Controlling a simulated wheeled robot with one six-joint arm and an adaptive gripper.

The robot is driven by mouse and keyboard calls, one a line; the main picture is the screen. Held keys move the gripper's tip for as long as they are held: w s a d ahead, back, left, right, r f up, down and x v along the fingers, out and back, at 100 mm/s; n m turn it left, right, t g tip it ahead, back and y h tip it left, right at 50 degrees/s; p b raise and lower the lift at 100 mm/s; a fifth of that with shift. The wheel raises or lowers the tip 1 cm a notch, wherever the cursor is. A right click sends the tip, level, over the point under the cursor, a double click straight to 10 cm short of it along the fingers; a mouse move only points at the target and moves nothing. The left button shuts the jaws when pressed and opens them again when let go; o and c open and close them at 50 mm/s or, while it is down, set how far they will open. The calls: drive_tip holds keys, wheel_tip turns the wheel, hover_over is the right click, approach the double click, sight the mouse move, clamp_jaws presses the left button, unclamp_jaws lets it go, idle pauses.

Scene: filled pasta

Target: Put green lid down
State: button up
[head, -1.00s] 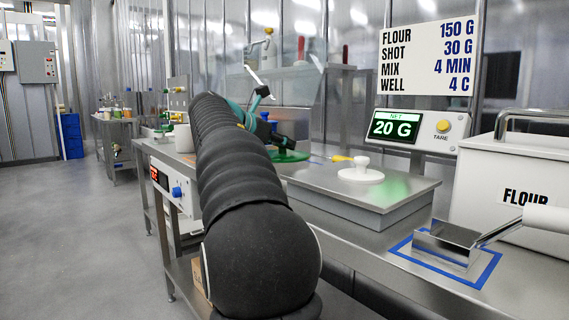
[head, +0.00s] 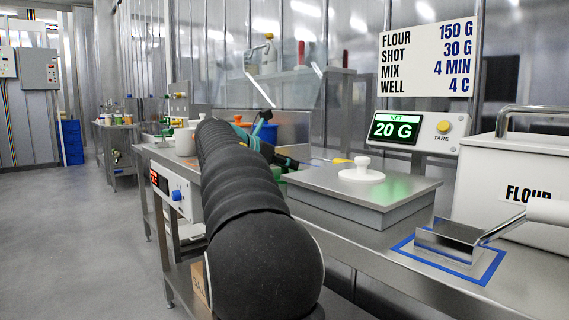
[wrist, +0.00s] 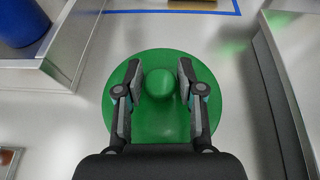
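The green lid (wrist: 160,120) is a flat round disc with a knob (wrist: 160,83) at its centre. In the wrist view it lies below my gripper over the bare metal counter. My gripper (wrist: 160,66) has one finger on each side of the knob, with narrow gaps showing between the fingers and the knob. It looks open around the knob. In the head view only a sliver of green (head: 277,173) shows beside my arm, which hides most of the lid. Whether the lid rests flat on the counter is hard to see.
A blue container (wrist: 22,20) sits in a metal tray (wrist: 60,70) at the wrist view's upper left. A scoop (head: 450,240) lies in a blue outline near the white flour bin (head: 505,190).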

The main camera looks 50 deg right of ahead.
drive_tip(key=shift+o, duration=0.6)
drive_tip(key=shift+r, duration=0.2)
drive_tip(key=p+v, duration=0.1)
drive_tip(key=v, duration=1.1)
drive_tip(key=shift+f, duration=0.1)
